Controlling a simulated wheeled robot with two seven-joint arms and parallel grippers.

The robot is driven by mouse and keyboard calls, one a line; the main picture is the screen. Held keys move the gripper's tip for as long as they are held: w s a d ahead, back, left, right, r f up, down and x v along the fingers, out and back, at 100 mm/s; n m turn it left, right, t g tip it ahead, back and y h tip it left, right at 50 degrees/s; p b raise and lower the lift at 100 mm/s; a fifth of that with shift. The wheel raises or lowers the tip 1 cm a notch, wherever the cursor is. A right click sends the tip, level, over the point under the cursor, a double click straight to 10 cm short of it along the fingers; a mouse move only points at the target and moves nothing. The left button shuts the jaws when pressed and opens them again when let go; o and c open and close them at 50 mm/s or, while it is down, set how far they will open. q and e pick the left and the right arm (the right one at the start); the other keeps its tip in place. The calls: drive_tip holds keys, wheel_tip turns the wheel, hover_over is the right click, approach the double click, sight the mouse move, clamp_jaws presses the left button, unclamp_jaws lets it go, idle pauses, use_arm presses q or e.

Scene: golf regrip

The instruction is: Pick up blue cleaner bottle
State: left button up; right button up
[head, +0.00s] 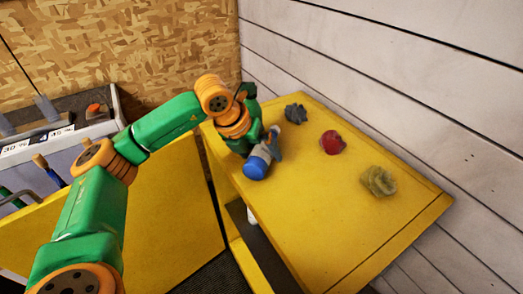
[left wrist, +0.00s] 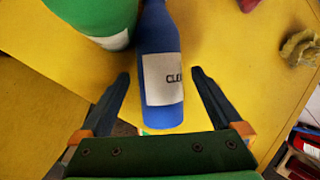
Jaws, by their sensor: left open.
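The blue cleaner bottle (left wrist: 172,38) has a white label with dark letters. In the left wrist view it lies between the two fingers of my left gripper (left wrist: 160,74), which is open, with a gap on each side. In the head view the rounded blue end of the bottle (head: 256,169) shows near the left edge of the yellow table (head: 310,235). My left gripper (head: 268,145) is right at the bottle there and hides part of it. I cannot tell whether the fingers touch it. My right gripper is not in view.
A green rounded thing with a white band (left wrist: 100,20) is close beside the bottle. A dark grey cloth (head: 297,113), a red cloth (head: 332,142) and an olive cloth (head: 378,181) lie on the table. A plank wall (head: 410,70) borders its far side. The table's front is clear.

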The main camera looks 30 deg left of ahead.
use_arm(q)
drive_tip(key=c, duration=1.5)
